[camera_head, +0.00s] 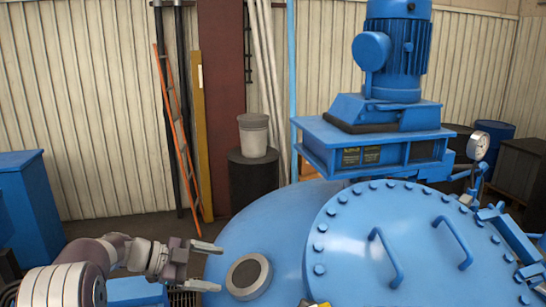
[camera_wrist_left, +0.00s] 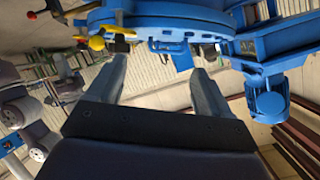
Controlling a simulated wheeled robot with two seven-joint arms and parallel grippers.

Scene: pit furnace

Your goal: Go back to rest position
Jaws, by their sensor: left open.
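My left gripper (camera_head: 207,267) is at the lower left of the head view, its two grey fingers apart with nothing between them. It is left of the round grey-rimmed port (camera_head: 248,275) on the blue furnace vessel (camera_head: 265,222), apart from it as far as I can tell. My right gripper is not in view.
The round bolted lid (camera_head: 400,240) with two handles fills the lower right. A blue motor (camera_head: 395,60) stands behind it, with a pressure gauge (camera_head: 478,146) to the right. An orange ladder (camera_head: 176,130) leans on the back wall. A blue cabinet (camera_head: 25,210) stands at the left.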

